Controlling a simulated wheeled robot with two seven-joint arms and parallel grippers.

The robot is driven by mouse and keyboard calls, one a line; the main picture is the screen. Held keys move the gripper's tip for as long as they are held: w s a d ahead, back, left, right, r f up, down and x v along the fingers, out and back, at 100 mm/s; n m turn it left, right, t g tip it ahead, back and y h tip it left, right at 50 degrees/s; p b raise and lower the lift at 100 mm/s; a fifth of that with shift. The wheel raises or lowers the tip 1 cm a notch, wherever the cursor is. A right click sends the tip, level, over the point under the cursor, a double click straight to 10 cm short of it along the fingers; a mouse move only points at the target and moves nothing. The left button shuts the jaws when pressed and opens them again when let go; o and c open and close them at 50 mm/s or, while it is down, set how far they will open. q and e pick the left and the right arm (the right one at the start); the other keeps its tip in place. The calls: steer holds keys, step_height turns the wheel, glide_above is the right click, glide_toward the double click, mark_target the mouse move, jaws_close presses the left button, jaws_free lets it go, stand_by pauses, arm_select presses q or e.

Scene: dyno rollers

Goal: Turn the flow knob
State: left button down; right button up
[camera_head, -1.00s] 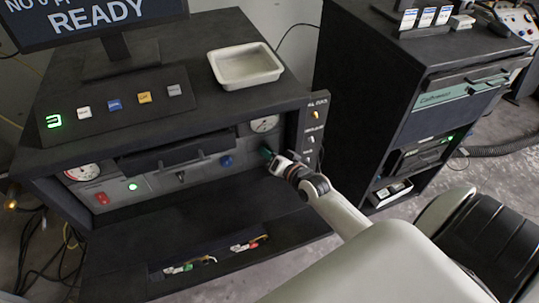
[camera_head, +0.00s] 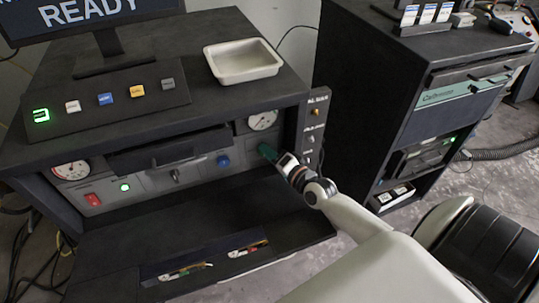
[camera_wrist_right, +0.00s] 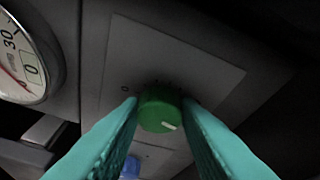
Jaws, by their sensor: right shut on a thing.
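The green flow knob (camera_wrist_right: 160,110) sits on a light square plate (camera_wrist_right: 200,65) in the right wrist view, with a white mark at its lower right. My right gripper (camera_wrist_right: 162,115) has its two teal fingers on either side of the knob, shut on it. In the head view my right gripper (camera_head: 270,153) reaches the right end of the console's front panel, and it hides the knob there. My left gripper is not in view.
A blue knob (camera_head: 223,161) is left of my right gripper, and a round gauge (camera_head: 262,120) is above it. A dark side panel with switches (camera_head: 312,125) stands close on the right. A white tray (camera_head: 243,61) rests on the console top. A dark shelf juts out below.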

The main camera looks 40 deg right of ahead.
steer(key=o, duration=1)
